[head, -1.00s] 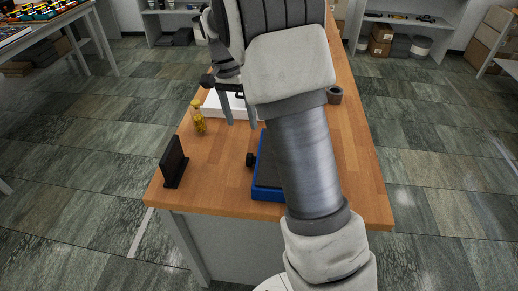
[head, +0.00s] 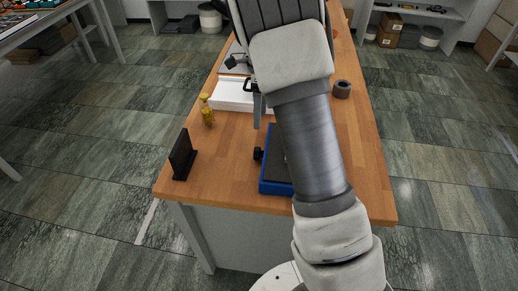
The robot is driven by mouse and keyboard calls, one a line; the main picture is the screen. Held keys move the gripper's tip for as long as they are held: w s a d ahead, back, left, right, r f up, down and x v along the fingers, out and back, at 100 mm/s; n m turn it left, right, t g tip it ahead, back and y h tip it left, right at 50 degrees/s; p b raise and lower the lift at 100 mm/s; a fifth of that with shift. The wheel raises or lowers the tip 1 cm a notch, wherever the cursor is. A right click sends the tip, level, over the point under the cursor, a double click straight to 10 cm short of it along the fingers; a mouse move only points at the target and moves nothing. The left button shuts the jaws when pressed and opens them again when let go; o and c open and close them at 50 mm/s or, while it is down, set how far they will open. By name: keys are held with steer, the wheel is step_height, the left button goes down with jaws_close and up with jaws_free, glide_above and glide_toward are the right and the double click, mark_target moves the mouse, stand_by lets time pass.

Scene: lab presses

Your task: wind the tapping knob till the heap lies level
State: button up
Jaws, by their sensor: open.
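A blue-edged unit with a dark top (head: 274,187) sits near the front of the wooden bench, partly covered by my arm. A small black knob (head: 258,154) sticks out of its left side; I take it for the tapping knob. No heap is visible; my arm covers much of this area. My gripper (head: 259,108) points down beyond the knob, near the right end of a white tray-like block (head: 232,95). It is open, though mostly hidden by my arm, and nothing shows in it. The gripper is apart from the knob.
A black upright stand (head: 182,156) is at the front left of the bench. A dark grey ring-shaped piece (head: 342,89) is at the right. The bench front between stand and blue unit is clear.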

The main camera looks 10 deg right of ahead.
mark_target(259, 149)
steer(key=f, duration=0.4)
steer(key=s+f, duration=0.1)
steer(key=f, duration=0.3)
steer(key=s+a+f, duration=0.1)
steer(key=f, duration=0.3)
steer(key=shift+f+b, duration=0.3)
steer(key=shift+b, duration=0.1)
jaws_close()
